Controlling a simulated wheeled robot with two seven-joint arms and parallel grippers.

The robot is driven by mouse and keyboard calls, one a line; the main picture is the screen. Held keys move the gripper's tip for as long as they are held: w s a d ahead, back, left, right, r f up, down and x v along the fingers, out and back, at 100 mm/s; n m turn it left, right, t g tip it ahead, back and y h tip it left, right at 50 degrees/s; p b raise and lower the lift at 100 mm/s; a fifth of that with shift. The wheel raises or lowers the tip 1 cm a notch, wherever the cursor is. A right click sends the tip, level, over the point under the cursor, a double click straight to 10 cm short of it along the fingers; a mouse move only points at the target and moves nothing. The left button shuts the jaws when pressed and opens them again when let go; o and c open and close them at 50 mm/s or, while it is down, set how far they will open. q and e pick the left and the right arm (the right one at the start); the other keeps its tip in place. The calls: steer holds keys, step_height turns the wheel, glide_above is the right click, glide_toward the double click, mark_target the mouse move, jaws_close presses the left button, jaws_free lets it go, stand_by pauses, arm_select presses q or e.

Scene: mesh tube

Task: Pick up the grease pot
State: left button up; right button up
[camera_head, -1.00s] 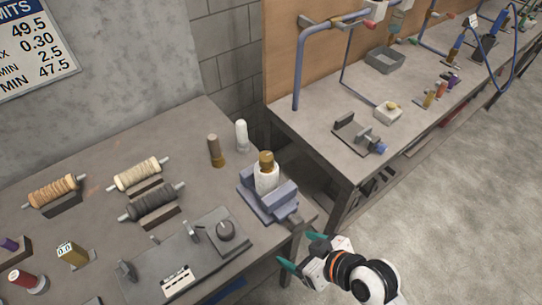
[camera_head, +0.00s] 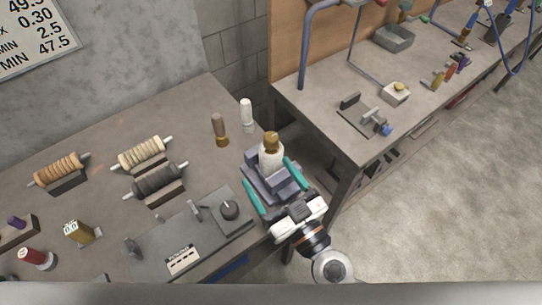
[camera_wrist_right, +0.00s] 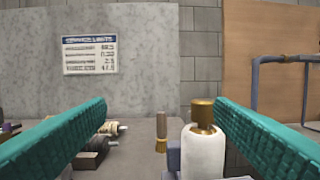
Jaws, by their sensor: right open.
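A white cylinder with a brown-gold cap (camera_head: 270,152) stands upright in a grey-blue vise-like holder (camera_head: 262,186) at the bench's right end. I cannot tell for sure whether it is the grease pot; no label shows. My right gripper (camera_head: 268,172) is open, its teal fingers pointing toward this cylinder. In the right wrist view the white cylinder (camera_wrist_right: 203,150) is upright between the two fingers, nearer the right one, and nothing is gripped. Another candidate is the pale box with a yellow top (camera_head: 396,93) on the far bench. My left gripper is not in view.
A brown piece with a brass base (camera_head: 220,130) and a white bottle-like piece (camera_head: 247,115) stand behind the holder. Several spools (camera_head: 140,154) and a grey plate with a knob (camera_head: 190,235) lie to the left. A gap separates the second bench (camera_head: 310,97).

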mark_target(276, 159)
steer(key=w+d+f+m+h, duration=0.2)
steer(key=d+f+m+h, duration=0.1)
steer(key=f+h, duration=0.25)
steer(key=x, duration=0.6)
steer(key=shift+w+a+r+p, duration=0.15)
steer(key=shift+w+p, duration=0.1)
steer(key=shift+p, duration=0.15)
steer(key=shift+w+r, duration=0.2)
steer(key=shift+w, duration=0.1)
steer(key=x, duration=0.4)
steer(key=shift+w+a, duration=0.2)
steer(key=shift+a, duration=0.05)
steer(key=shift+r, duration=0.1)
steer(key=shift+s, duration=0.1)
steer(key=shift+c, duration=0.3)
steer(key=shift+d, duration=0.1)
steer(key=shift+c, duration=1.4)
steer(key=c, duration=0.9)
